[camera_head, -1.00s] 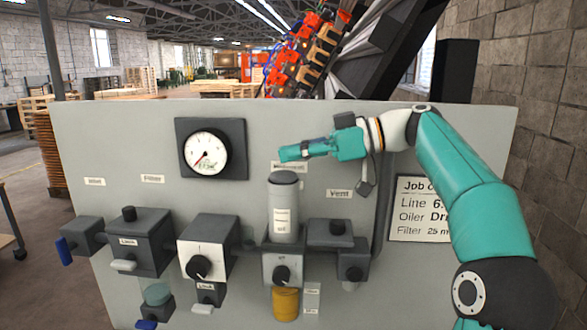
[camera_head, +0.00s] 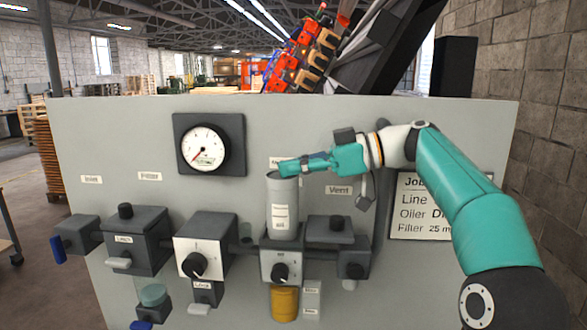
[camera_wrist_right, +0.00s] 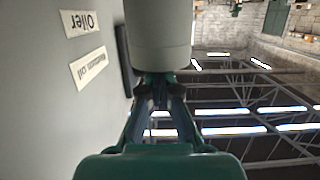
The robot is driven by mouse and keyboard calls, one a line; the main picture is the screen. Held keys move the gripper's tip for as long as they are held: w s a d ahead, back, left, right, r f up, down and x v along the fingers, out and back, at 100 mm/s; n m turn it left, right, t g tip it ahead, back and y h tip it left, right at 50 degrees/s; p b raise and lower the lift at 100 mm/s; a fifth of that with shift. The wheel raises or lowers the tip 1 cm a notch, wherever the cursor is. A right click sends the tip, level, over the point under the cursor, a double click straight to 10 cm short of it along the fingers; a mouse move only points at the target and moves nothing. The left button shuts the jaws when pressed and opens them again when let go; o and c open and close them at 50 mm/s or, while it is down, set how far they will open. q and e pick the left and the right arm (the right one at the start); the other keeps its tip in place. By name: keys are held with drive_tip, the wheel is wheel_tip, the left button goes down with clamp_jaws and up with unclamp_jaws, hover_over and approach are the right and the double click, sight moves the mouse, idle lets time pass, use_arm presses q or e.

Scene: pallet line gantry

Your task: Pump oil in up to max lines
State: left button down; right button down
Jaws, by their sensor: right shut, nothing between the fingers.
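The oiler is a grey upright cylinder (camera_head: 283,208) with a white printed label, on a block with a black knob (camera_head: 281,271). An amber bowl (camera_head: 284,304) hangs under the block; its markings are too small to read. My right gripper (camera_head: 287,168) is shut and empty, its fingertips right at the cylinder's top, covering part of it. In the right wrist view the cylinder (camera_wrist_right: 158,28) fills the top centre, just beyond my shut fingers (camera_wrist_right: 160,88); I cannot tell whether they touch. My left gripper is out of view.
A job card (camera_head: 422,220) is partly behind my right arm. Upside-down labels, "Oiler" (camera_wrist_right: 80,23) among them, show beside the cylinder.

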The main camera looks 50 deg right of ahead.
drive_tip(key=shift+f, duration=0.35)
idle(0.5)
drive_tip(key=r+p, duration=0.1)
drive_tip(key=r, duration=0.1)
drive_tip(key=r+p, duration=0.2)
drive_tip(key=shift+w+a+p, duration=0.1)
drive_tip(key=shift+w+p, duration=0.1)
drive_tip(key=shift+p, duration=0.1)
drive_tip(key=v, duration=1)
drive_tip(key=shift+s+r, duration=0.2)
drive_tip(key=shift+r, duration=0.1)
